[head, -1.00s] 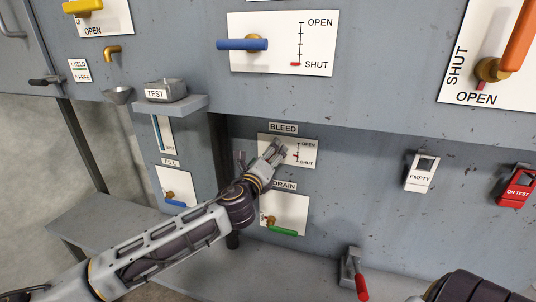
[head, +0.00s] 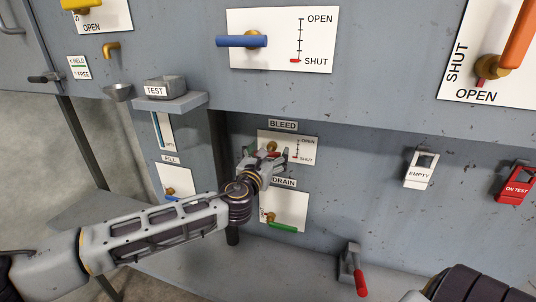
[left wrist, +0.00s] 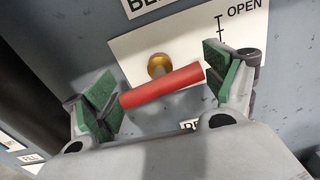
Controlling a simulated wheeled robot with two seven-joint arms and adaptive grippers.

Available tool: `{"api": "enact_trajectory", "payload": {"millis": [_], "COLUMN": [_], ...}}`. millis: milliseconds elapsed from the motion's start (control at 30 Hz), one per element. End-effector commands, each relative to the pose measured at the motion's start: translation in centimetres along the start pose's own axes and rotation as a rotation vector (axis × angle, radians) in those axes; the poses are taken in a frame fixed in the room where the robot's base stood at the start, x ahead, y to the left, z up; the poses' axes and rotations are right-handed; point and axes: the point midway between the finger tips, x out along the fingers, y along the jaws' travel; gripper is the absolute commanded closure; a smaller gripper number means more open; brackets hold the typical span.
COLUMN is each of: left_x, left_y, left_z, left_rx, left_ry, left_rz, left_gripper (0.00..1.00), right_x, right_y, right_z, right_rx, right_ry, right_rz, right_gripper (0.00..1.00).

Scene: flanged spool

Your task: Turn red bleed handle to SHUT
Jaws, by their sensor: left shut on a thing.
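The red bleed handle (left wrist: 162,86) is a bar lying slightly tilted, right end higher, in front of its brass hub (left wrist: 158,64) on a white plate. My left gripper (left wrist: 160,88) spans the bar lengthwise, with green pads at both ends, and is shut on it. In the head view the left gripper (head: 264,160) is at the BLEED plate (head: 308,150) and covers most of the handle. The plate's scale reads OPEN above and SHUT below, with a red mark near SHUT. My right gripper is out of view.
The DRAIN plate with a green handle (head: 284,228) is just below. The TEST shelf (head: 170,102) juts out at upper left. A lever with a red grip (head: 361,282) stands on the ledge below right.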

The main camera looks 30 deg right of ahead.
Motion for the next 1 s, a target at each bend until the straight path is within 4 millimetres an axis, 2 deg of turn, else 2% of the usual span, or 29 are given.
{"api": "enact_trajectory", "payload": {"millis": [33, 300, 733, 767, 800, 867, 1000], "left_x": [-0.04, -0.05, -0.05, -0.05, -0.05, -0.04, -0.02], "left_y": [0.03, 0.04, 0.04, 0.04, 0.03, 0.03, 0.02], "left_z": [-0.54, -0.56, -0.55, -0.55, -0.53, -0.44, -0.27], "left_rx": [0.026, 0.111, 0.121, 0.121, 0.121, 0.121, 0.121], "left_ry": [0.008, 0.008, 0.008, 0.008, 0.008, 0.006, 0.004], "left_rz": [0.001, 0.000, 0.000, 0.000, 0.000, 0.000, 0.000], "left_gripper": [0.39, 0.39, 0.39, 0.11, 0.06, 0.00, 0.00], "right_x": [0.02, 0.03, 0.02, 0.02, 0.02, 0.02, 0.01], "right_y": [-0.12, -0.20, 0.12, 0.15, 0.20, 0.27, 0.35], "right_z": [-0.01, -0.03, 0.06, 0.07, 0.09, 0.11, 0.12], "right_rx": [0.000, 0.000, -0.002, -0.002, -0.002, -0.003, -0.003], "right_ry": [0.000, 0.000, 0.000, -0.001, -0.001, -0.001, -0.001], "right_rz": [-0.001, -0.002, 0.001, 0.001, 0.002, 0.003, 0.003], "right_gripper": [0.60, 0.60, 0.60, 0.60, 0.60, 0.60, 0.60]}}
